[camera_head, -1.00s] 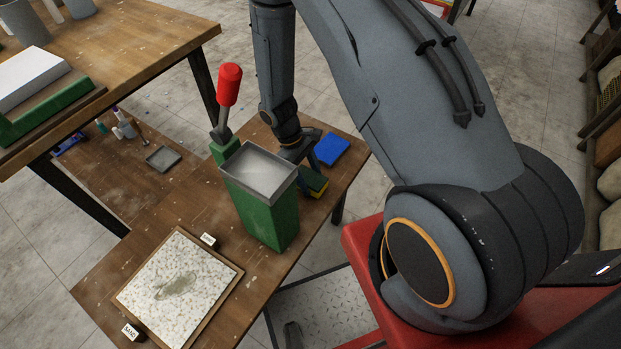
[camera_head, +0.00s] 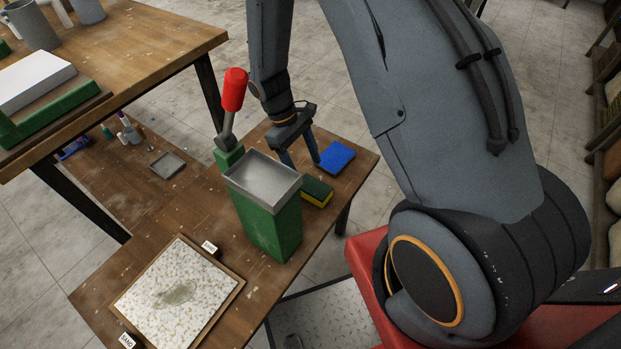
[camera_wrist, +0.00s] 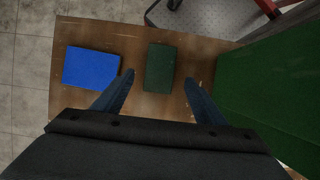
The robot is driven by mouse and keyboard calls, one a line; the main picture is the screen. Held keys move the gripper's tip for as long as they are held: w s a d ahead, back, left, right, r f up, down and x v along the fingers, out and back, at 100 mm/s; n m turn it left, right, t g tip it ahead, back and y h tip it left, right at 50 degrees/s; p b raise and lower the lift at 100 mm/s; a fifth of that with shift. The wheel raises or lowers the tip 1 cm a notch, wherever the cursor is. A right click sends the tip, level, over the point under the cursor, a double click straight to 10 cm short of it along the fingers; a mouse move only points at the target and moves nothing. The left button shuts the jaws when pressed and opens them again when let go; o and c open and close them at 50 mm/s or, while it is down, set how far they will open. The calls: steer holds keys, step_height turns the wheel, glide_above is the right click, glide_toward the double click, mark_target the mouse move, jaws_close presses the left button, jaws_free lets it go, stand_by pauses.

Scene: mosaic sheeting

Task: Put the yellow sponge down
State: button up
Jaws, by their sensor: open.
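The yellow sponge (camera_head: 317,194) has a dark green top face and yellow sides. It lies flat on the wooden table behind and to the right of the green machine. In the wrist view its green top (camera_wrist: 159,68) lies between and beyond my fingertips. My gripper (camera_head: 301,165) is open and empty above the table. In the wrist view its two fingers (camera_wrist: 158,82) stand wide apart, with clear space on both sides of the sponge. The sponge is apart from both fingers.
A blue block (camera_head: 336,156) lies on the table near the sponge, close to my left finger in the wrist view (camera_wrist: 91,69). The green machine (camera_head: 268,225) with a grey tray and red-handled lever stands beside it. A speckled mosaic sheet (camera_head: 178,292) lies at the front.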

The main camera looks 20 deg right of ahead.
steer(key=s+d+r+m+t+y, duration=0.1)
steer(key=s+r+m+t, duration=0.1)
steer(key=s+r, duration=0.4)
steer(key=s+r+m+t+y, duration=0.1)
steer(key=s+r+m, duration=0.4)
steer(key=r, duration=1.1)
steer(key=shift+s+d+t+y, duration=0.3)
steer(key=shift+s+d+t, duration=0.1)
steer(key=shift+s, duration=0.2)
steer(key=shift+c, duration=0.4)
